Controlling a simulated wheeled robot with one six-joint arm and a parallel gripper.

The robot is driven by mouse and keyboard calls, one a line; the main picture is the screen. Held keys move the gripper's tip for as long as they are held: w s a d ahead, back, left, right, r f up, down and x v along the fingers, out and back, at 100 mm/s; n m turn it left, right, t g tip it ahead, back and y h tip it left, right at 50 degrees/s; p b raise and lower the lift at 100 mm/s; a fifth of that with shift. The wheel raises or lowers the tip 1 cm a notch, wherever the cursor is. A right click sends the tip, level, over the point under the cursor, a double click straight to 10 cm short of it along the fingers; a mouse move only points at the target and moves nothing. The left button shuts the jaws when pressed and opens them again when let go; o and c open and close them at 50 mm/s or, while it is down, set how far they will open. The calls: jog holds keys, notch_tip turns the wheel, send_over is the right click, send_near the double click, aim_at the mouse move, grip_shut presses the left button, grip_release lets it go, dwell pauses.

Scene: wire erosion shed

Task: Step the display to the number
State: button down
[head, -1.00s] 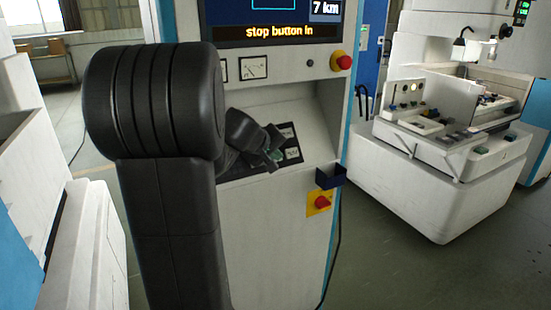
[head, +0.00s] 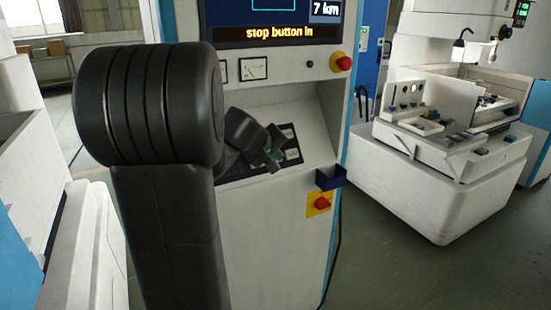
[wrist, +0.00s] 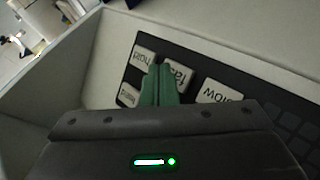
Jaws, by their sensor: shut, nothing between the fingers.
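The display (head: 280,22) on the white machine cabinet shows "7 km" and an amber line, "stop button in"; its top is cut off. Below it, a dark key panel (head: 292,133) lies on a sloped shelf, partly hidden by my arm. My gripper also shows in the head view (head: 275,156).
Another red button (head: 321,203) on a yellow plate is lower, below a small dark blue box (head: 330,177). A second white machine (head: 435,190) stands at right, with open floor before it.

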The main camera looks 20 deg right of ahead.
jog(key=shift+b, duration=0.35)
jog(key=shift+f, duration=0.1)
dwell(0.3)
jog(key=shift+w+f+b, duration=0.1)
jog(key=shift+w+b, duration=0.15)
jog(key=shift+b, duration=0.05)
jog(key=shift+w+f+b, duration=0.25)
jog(key=shift+w+b, duration=0.1)
dwell(0.6)
dwell(0.3)
jog(key=shift+s+r, duration=0.5)
jog(key=shift+s, duration=0.15)
jog(key=s+r+p, duration=0.1)
jog(key=s, duration=0.1)
jog(key=s+r, duration=0.2)
jog(key=shift+d+p, duration=0.2)
jog(key=shift+p, duration=0.2)
